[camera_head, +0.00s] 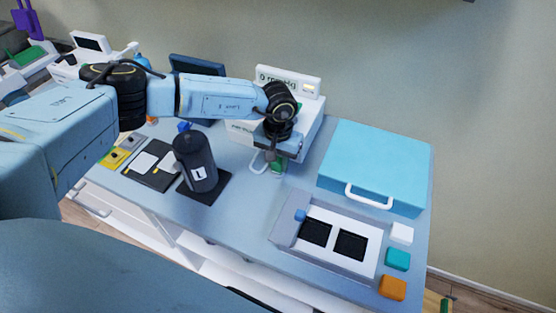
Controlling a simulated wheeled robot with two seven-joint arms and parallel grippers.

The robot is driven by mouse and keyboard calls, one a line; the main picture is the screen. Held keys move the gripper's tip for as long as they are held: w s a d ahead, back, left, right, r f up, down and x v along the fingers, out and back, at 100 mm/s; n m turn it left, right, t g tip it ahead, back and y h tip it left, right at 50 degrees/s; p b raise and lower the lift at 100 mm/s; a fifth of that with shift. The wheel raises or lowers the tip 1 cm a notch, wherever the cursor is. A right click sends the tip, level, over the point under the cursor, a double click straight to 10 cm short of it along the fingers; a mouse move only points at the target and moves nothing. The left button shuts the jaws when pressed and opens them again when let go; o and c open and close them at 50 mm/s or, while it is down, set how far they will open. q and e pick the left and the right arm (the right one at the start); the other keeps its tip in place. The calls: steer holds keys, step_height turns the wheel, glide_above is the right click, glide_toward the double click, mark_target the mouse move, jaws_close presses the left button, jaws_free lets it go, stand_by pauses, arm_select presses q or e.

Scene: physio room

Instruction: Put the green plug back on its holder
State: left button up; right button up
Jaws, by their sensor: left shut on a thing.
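My left arm reaches in from the left over the table, and my left gripper (277,153) points down in front of a white device (243,133) with a display. The gripper is shut on the green plug (279,166), of which only a small green part shows below the fingers. A pale looped hose or cable (258,163) lies beside it. The gripper and wrist hide most of the plug and part of the device front. I cannot make out the plug's holder. My right gripper is not in view.
A dark bottle marked L (196,162) stands left of the gripper on a dark mat (212,190). A light blue case (375,158) and a grey tray with black pads (286,234) are at the right. White, teal and orange blocks line the right edge.

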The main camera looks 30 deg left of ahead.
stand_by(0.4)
arm_select(q)
steer(key=o, duration=1.3)
steer(key=shift+f, duration=0.1)
steer(key=shift+r, duration=0.2)
steer(key=shift+r+p, duration=2)
steer(key=shift+r, duration=1.35)
